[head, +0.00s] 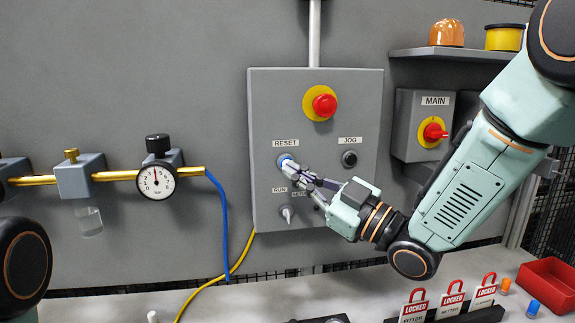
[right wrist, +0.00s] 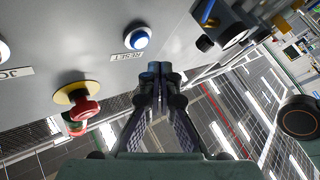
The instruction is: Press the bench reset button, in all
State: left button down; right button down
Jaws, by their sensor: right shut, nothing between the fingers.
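The blue reset button (head: 282,158) sits in a pale ring under the RESET label (head: 286,142) on the grey control box (head: 350,100). In the right wrist view the button (right wrist: 138,38) shows whole, above and left of my fingertips. My right gripper (head: 294,168) is shut and empty, its tips at the button's lower right edge in the head view. In the right wrist view the gripper (right wrist: 160,72) points toward the panel, with a visible gap beside the button; I cannot tell the depth. My left gripper is out of view.
A red emergency stop (head: 323,105) is above, a black JOG button (head: 349,159) to the right and a selector knob (head: 287,214) below. A gauge (head: 157,182) with brass pipe is at left. The MAIN switch (head: 434,132) and locked tags (head: 451,300) are at right.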

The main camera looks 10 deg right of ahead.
jog(key=shift+w, duration=0.6)
jog(key=shift+w+a, duration=0.1)
jog(key=shift+w, duration=0.1)
jog(key=shift+s, duration=0.2)
jog(key=shift+w, duration=0.15)
dwell(0.6)
jog(key=shift+w, duration=0.35)
